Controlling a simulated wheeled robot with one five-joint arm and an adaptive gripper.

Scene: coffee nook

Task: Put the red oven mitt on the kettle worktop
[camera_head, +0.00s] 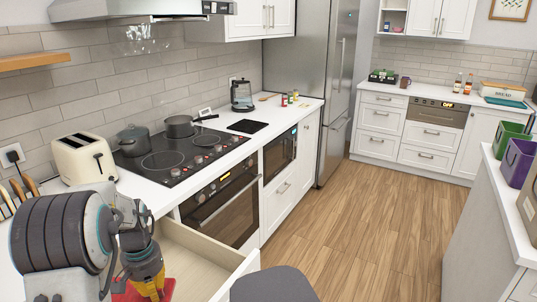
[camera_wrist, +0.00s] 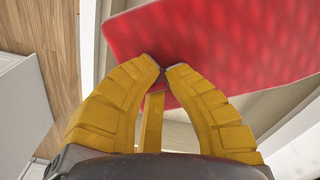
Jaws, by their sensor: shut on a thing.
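The red oven mitt (camera_head: 130,292) shows at the bottom of the head view, partly hidden by my gripper. It fills much of the upper right of the wrist view (camera_wrist: 215,38). My gripper (camera_head: 157,291) has yellow fingers, and their tips meet on the near edge of the mitt in the wrist view (camera_wrist: 163,70). The mitt is over or in an open drawer; its exact height is unclear. The kettle (camera_head: 242,95) stands on the white worktop (camera_head: 271,112) right of the hob, well beyond my gripper.
The open drawer (camera_head: 188,246) sticks out below the counter. A toaster (camera_head: 84,158), a hob (camera_head: 168,160) with two pots and a black mat (camera_head: 248,126) lie along the counter. A dark grey rounded object (camera_head: 272,284) stands beside the drawer. The wooden floor (camera_head: 370,235) is open.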

